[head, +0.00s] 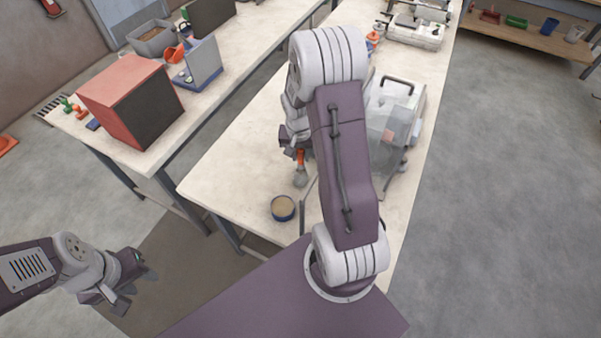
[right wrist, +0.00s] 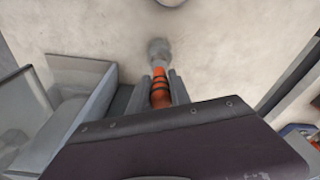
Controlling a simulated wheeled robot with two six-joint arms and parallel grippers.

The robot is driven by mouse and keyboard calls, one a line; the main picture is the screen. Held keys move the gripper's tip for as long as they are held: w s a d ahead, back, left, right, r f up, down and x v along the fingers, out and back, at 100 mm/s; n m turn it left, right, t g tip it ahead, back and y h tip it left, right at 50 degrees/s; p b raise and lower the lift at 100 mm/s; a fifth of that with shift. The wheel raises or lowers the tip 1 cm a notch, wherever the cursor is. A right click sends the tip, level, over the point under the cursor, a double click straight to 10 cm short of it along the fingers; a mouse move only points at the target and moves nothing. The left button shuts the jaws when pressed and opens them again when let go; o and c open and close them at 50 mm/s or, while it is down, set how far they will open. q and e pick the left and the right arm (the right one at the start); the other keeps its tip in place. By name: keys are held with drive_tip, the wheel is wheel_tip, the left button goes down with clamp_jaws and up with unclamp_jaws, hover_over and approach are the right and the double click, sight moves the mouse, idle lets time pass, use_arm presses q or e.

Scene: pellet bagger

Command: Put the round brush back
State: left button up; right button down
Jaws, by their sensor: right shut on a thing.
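The round brush has an orange handle (right wrist: 160,92) with dark bands and a grey round head (right wrist: 160,50). My right gripper (right wrist: 160,88) is shut on the handle, and the head sticks out past the fingertips. In the head view the right gripper (head: 297,152) is over the long table, with the brush (head: 300,178) pointing down. I cannot tell whether the brush head touches the table. My left gripper (head: 130,287) looks open and empty, low over the floor mat at the left.
A clear-walled machine (head: 397,120) stands right of the brush, partly behind my right arm. A red box (head: 120,95) is on the left bench. The table's left front is clear.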

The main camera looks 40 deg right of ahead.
sight(300, 164)
drive_tip(key=shift+f, duration=0.9)
wheel_tip(300, 164, down, 3)
drive_tip(key=shift+s+f, duration=0.1)
drive_tip(key=shift+f, duration=0.1)
drive_tip(key=shift+w+f, duration=0.2)
drive_tip(key=shift+f, duration=0.2)
drive_tip(key=shift+s+f+b, duration=0.1)
drive_tip(key=shift+f+b, duration=0.05)
drive_tip(key=shift+b, duration=0.2)
drive_tip(key=c, duration=1.2)
unclamp_jaws()
